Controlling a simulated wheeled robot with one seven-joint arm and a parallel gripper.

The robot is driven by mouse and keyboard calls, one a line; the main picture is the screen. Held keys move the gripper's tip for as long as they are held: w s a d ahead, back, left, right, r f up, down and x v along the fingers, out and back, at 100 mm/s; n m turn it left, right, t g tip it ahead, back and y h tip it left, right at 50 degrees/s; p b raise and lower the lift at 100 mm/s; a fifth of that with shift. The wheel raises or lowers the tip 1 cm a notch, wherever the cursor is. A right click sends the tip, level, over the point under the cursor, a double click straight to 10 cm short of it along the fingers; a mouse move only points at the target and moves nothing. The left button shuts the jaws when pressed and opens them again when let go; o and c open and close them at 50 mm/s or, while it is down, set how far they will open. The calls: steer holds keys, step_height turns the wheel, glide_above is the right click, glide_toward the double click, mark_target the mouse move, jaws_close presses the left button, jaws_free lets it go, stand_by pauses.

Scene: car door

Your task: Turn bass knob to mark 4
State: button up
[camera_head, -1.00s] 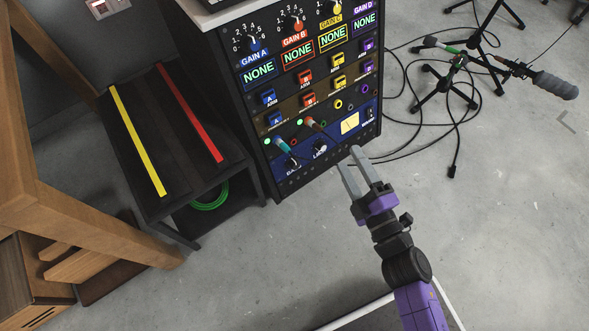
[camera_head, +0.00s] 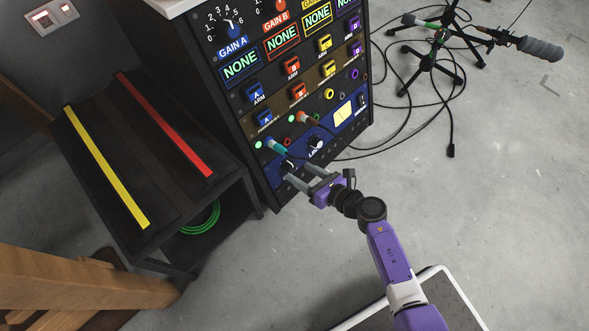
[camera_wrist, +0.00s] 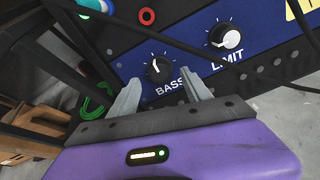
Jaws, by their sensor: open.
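The bass knob (camera_wrist: 159,69) is a small black dial on the blue bottom panel of the rack. It sits above the word BASS in the wrist view, and its white pointer faces roughly up. Small tick marks ring it; I can read no numbers. In the head view the knob (camera_head: 287,165) is small and partly crowded by a cable plug and my gripper. My gripper (camera_wrist: 163,84) is open and empty, its two grey fingers reaching toward the knob from below, one to each side. In the head view the fingertips (camera_head: 296,174) are close to the panel; contact is unclear.
The limit knob (camera_wrist: 224,36) is right of the bass knob. A plugged teal cable (camera_head: 275,147) and a dark cable cross near the panel. A black bench with yellow and red strips (camera_head: 165,150) stands left.

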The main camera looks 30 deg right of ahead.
mark_target(293, 168)
steer(key=shift+b+x, duration=0.65)
steer(key=shift+x, duration=1.3)
jaws_close()
